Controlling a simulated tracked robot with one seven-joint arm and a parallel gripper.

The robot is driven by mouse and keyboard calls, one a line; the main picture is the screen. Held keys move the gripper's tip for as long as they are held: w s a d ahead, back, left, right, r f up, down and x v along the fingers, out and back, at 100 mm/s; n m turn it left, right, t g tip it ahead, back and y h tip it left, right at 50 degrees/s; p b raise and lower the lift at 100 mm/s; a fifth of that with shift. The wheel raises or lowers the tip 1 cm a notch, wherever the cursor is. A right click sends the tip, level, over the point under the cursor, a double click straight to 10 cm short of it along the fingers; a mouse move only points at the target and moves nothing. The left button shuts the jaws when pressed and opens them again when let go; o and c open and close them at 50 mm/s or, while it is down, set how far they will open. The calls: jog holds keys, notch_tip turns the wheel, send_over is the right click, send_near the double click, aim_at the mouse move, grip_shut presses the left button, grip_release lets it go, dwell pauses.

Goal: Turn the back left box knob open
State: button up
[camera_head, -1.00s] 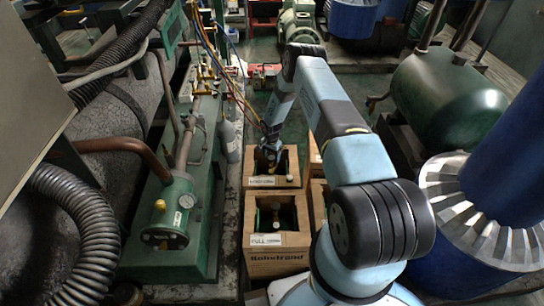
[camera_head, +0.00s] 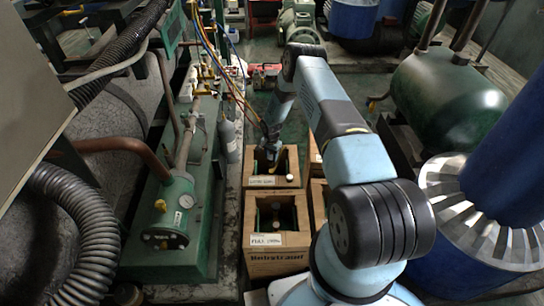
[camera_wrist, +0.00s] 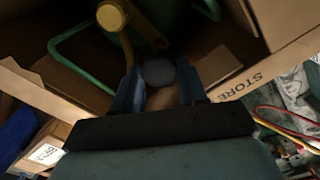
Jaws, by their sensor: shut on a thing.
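The back left box (camera_head: 286,181) is an open-topped wooden box with a white label on its front edge. In the head view my gripper (camera_head: 270,150) reaches down into it, and the arm end hides the knob there. In the wrist view a round dark grey knob (camera_wrist: 159,72) sits between the two blue fingers of my gripper (camera_wrist: 158,80), which is shut on it. A yellow valve part (camera_wrist: 112,15) and a green frame (camera_wrist: 68,42) show beside the knob inside the box. How far the knob is turned cannot be told.
The front left box (camera_head: 278,262), labelled "FULL", stands directly in front, with another box (camera_head: 319,205) to its right. Green machinery with a gauge (camera_head: 175,215) stands to the left. Coloured hoses (camera_head: 228,75) hang close to my arm's end. A green tank (camera_head: 450,95) stands right.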

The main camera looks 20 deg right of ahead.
jog(key=shift+d+n, duration=0.1)
jog(key=shift+n, duration=0.2)
jog(key=n, duration=0.6)
jog(key=shift+n, duration=0.3)
jog(key=n, duration=0.3)
jog(key=shift+n, duration=0.3)
jog(key=n, duration=0.3)
jog(key=shift+n, duration=0.3)
jog(key=n, duration=0.3)
jog(key=shift+n, duration=0.3)
jog(key=n, duration=0.3)
jog(key=shift+n, duration=0.3)
jog(key=n, duration=0.3)
jog(key=shift+n, duration=2.2)
